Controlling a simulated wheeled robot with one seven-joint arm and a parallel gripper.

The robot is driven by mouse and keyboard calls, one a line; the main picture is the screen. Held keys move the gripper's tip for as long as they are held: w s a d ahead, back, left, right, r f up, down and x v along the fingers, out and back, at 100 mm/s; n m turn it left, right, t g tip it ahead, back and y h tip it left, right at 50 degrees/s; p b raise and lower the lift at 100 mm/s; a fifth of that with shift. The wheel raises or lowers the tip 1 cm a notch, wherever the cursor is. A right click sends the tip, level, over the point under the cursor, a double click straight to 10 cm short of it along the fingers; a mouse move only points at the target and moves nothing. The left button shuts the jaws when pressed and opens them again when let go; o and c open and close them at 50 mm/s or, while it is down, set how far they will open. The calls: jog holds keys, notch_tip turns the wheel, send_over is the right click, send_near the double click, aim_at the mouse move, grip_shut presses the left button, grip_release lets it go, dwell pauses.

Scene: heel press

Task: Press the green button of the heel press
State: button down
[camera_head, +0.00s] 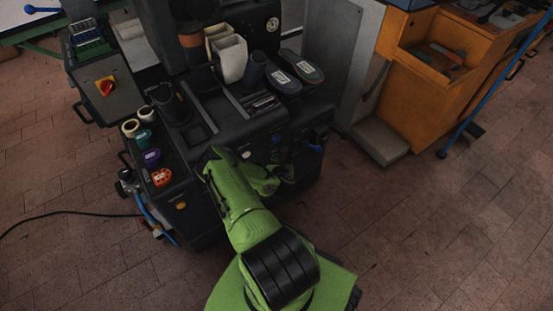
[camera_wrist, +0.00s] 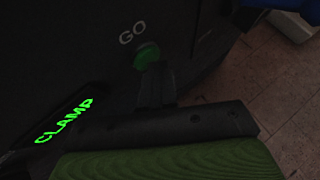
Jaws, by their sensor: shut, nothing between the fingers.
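The heel press (camera_head: 232,125) is a large dark machine in the upper middle of the head view. In the wrist view its green button (camera_wrist: 147,54) sits on the dark front panel, just below the white word GO. My gripper (camera_wrist: 156,75) is shut and empty, with its dark tips just below the button and overlapping its lower edge. I cannot tell whether they touch it. In the head view my green arm reaches to the front of the press. The gripper there is dark and hard to make out, and I cannot pick out the green button.
A lit green word CLAMP (camera_wrist: 65,121) is on the panel at left in the wrist view. Shoe parts (camera_head: 307,71) lie on the press top. A red-and-yellow switch (camera_head: 106,86) is on its left side. An orange workbench (camera_head: 430,90) stands right; the floor (camera_head: 440,220) is free.

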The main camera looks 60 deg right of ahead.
jog(key=shift+s+a, duration=0.4)
jog(key=shift+s, duration=0.35)
jog(key=s, duration=0.1)
jog(key=s+a, duration=0.1)
jog(key=s, duration=0.1)
jog(key=s+a+b, duration=0.1)
jog(key=shift+s+a, duration=0.1)
jog(key=shift+s, duration=0.05)
jog(key=shift+a, duration=0.1)
dwell(0.6)
